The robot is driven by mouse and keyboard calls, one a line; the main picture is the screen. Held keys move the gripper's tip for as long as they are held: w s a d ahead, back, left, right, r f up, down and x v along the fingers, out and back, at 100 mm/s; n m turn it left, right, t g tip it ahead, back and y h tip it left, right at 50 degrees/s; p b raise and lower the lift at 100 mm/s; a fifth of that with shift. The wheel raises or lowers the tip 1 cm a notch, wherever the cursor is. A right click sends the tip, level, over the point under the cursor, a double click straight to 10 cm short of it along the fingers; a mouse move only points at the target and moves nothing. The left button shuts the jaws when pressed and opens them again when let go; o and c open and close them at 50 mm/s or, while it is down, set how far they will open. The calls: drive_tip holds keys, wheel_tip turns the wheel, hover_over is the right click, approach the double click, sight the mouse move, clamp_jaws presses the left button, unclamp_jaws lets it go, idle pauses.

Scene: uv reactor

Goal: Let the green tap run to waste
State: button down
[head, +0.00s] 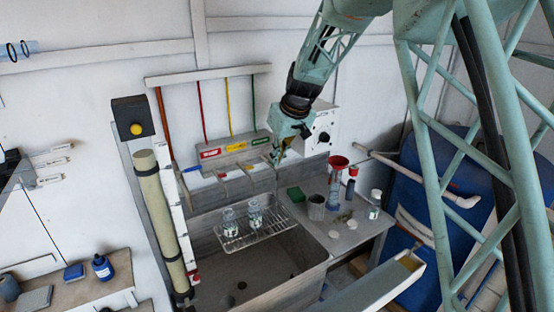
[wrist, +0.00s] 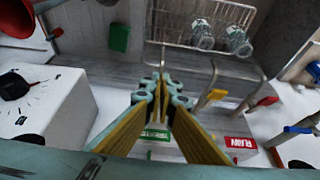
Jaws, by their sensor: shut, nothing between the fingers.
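My gripper (head: 277,160) is shut and empty, pointing down in front of the tap row at the back of the sink (head: 285,285). In the wrist view its closed fingertips (wrist: 158,80) meet in the middle. The green label (head: 260,141) is at the right end of the label strip, below a green pipe (head: 253,98); it also shows between the fingers (wrist: 155,134). The green tap is hidden behind my gripper, so its handle position and any contact cannot be told. Taps with yellow (wrist: 217,95), red (wrist: 268,101) and blue (wrist: 299,129) handles stand beside it. No running water is visible.
A wire rack (head: 262,236) with two glass jars (head: 229,218) lies across the sink. A green block (head: 296,193), a red funnel (head: 337,161) and a grey cup (head: 316,207) stand on the right ledge. A white box (head: 323,125) with a black knob is close right of my gripper.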

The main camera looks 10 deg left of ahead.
drive_tip(key=shift+r, duration=0.6)
drive_tip(key=shift+r+p, duration=0.2)
drive_tip(key=shift+p, duration=0.1)
drive_tip(key=shift+r, duration=0.15)
idle(0.4)
drive_tip(key=shift+w+a+r+p, duration=0.15)
drive_tip(key=shift+r+p, duration=0.35)
drive_tip(key=shift+r, duration=0.25)
drive_tip(key=shift+w+a+r+p, duration=0.1)
drive_tip(key=shift+r+p, duration=0.35)
drive_tip(key=shift+r, duration=0.3)
wheel_tip(320, 180, up, 10)
drive_tip(key=s+d+p, duration=0.1)
drive_tip(key=shift+s+r, duration=0.2)
drive_tip(key=shift+d, duration=0.15)
